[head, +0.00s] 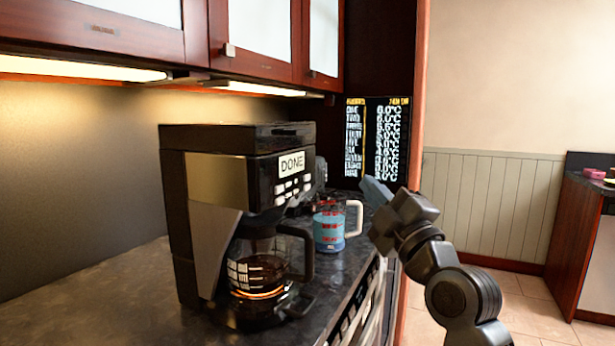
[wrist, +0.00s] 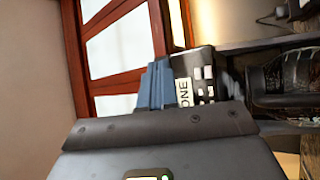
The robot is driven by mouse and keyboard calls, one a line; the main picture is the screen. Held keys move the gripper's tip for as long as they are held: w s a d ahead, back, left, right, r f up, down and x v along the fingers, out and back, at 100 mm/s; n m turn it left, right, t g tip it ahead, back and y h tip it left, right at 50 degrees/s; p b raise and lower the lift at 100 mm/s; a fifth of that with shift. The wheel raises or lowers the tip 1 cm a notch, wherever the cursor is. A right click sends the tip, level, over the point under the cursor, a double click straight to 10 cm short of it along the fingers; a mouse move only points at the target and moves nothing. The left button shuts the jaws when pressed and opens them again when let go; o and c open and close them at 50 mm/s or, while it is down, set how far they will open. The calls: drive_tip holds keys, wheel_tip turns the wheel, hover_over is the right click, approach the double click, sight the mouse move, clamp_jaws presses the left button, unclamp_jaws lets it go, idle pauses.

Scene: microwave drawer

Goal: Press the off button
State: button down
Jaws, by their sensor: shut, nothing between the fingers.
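A black and steel coffee maker (head: 205,168) stands on the dark counter. Its front panel has a display (head: 291,163) reading "DONE" with several small white buttons (head: 293,188) below it. I cannot tell which button is off; their labels are too small. A glass carafe (head: 262,272) with dark liquid sits in the machine. My gripper (head: 375,190) is shut and empty, to the right of the panel and apart from it in the head view. In the wrist view, the blue fingers (wrist: 158,85) are together beside the display (wrist: 184,91), and the buttons (wrist: 205,82) show partly past them.
A blue and red mug (head: 328,232) with a white handle stands on the counter (head: 110,305) right of the coffee maker. Cabinets (head: 262,28) hang above. A dark board with columns of text (head: 378,140) is behind. Open floor lies to the right.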

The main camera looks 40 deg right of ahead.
sight(307, 177)
drive_tip(key=w+a+p, duration=0.3)
drive_tip(key=w+p, duration=0.3)
drive_tip(key=w, duration=0.1)
drive_tip(key=shift+w, duration=0.35)
drive_tip(key=shift+w, duration=0.1)
idle(1.8)
drive_tip(key=shift+w, duration=0.3)
drive_tip(key=shift+w+a+p, duration=0.15)
drive_tip(key=shift+w+p, duration=0.15)
drive_tip(key=shift+p, duration=0.05)
idle(0.5)
drive_tip(key=shift+s, duration=0.1)
drive_tip(key=shift+s+d+b, duration=0.25)
drive_tip(key=shift+s+b, duration=0.4)
drive_tip(key=shift+b, duration=0.3)
